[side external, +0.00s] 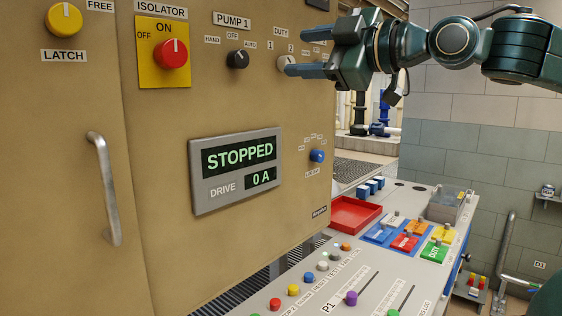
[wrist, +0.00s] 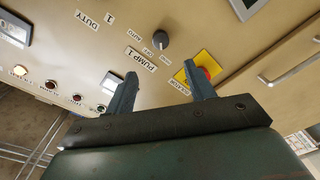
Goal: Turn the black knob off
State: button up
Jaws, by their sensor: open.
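The black knob (side external: 237,59) is on the tan panel under the PUMP 1 label, with HAND, OFF and AUTO marked around it. Which mark it points to is too small to tell. In the wrist view the black knob (wrist: 163,40) lies ahead of the fingers, above the gap between them. My gripper (side external: 312,50) is open and empty, to the right of the knob in the side view and apart from it. In the wrist view both fingers of my gripper (wrist: 160,70) show, spread, with nothing between them.
A cream DUTY knob (side external: 285,63) shows beside my lower fingertip. A red ISOLATOR knob (side external: 171,53) on a yellow plate is left of the black knob. The display (side external: 238,167) below reads STOPPED, 0 A. A blue knob (side external: 317,156) and a door handle (side external: 104,188) also project.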

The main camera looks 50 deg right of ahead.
aim_at(243, 58)
jog(key=shift+w, duration=0.1)
jog(key=shift+w+a, duration=0.15)
jog(key=shift+w, duration=3.25)
jog(key=shift+w+a, duration=0.1)
jog(key=shift+w, duration=3.3)
jog(key=c, duration=1)
